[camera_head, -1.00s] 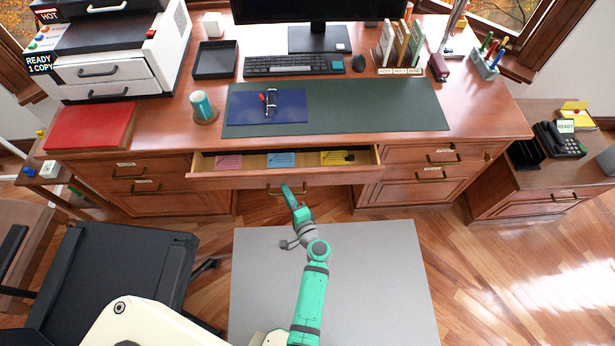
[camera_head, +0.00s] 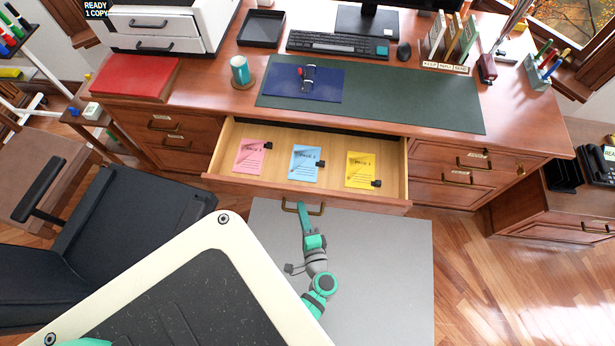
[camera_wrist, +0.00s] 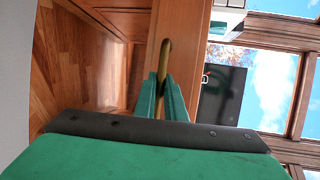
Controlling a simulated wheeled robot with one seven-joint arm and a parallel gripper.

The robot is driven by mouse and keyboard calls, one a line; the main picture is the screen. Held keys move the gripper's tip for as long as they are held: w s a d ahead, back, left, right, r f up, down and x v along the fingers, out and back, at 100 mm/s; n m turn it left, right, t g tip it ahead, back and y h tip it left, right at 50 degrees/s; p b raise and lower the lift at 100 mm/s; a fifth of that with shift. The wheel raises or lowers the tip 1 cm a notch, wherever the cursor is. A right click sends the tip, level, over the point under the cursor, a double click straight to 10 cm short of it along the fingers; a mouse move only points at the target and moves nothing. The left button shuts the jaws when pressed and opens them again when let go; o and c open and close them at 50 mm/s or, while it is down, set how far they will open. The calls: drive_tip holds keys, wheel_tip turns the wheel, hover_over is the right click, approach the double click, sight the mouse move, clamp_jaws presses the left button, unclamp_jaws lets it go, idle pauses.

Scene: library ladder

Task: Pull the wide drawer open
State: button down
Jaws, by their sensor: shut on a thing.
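The wide drawer (camera_head: 260,189) under the middle of the desk stands well open in the head view. Pink (camera_head: 250,157), blue (camera_head: 305,163) and yellow (camera_head: 361,170) clipped papers lie flat inside it. Its brass handle (camera_head: 316,209) is on the front face. In the wrist view, the green fingers (camera_wrist: 161,92) are shut on the brass handle (camera_wrist: 164,58), one on each side.
A black office chair (camera_head: 130,225) stands to the left, close to my body. A grey mat (camera_head: 400,260) lies on the floor before the drawer. The desk top holds a mug (camera_head: 240,70), a red book (camera_head: 128,77) and a keyboard (camera_head: 337,45). Wood floor at the right is clear.

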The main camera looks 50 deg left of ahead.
drive_tip(key=shift+w+a+r, duration=0.1)
drive_tip(key=shift+r, duration=0.2)
drive_tip(key=c, duration=1.8)
unclamp_jaws()
drive_tip(key=shift+c, duration=0.2)
drive_tip(key=shift+f, duration=0.15)
drive_tip(key=v, duration=1.1)
